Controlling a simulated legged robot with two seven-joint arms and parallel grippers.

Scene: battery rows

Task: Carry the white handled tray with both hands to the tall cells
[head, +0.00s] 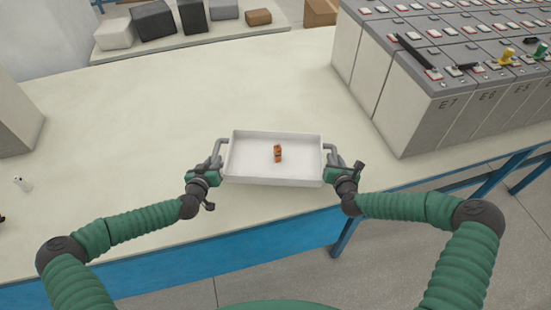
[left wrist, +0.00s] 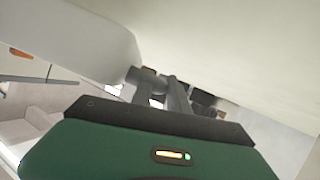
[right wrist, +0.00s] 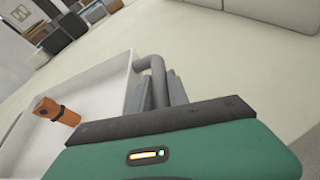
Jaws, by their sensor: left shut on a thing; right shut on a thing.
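The white handled tray (head: 250,176) is in the middle of the head view, near the front edge of the bench. A small orange-brown object with a dark band (head: 278,153) stands or lies inside it; it also shows in the right wrist view (right wrist: 57,110). My left gripper (head: 213,165) is shut on the tray's left grey handle. My right gripper (head: 338,166) is shut on the right grey handle (right wrist: 150,66). The tray looks about level; I cannot tell whether it touches the bench. The tall cells (head: 420,115) stand at the right, grey-topped, with labels such as E7.
The cream bench top (head: 120,110) is clear around and left of the tray. A shelf (head: 180,42) at the back holds several grey and brown blocks. Dark tools and yellow and green pieces sit on the cells.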

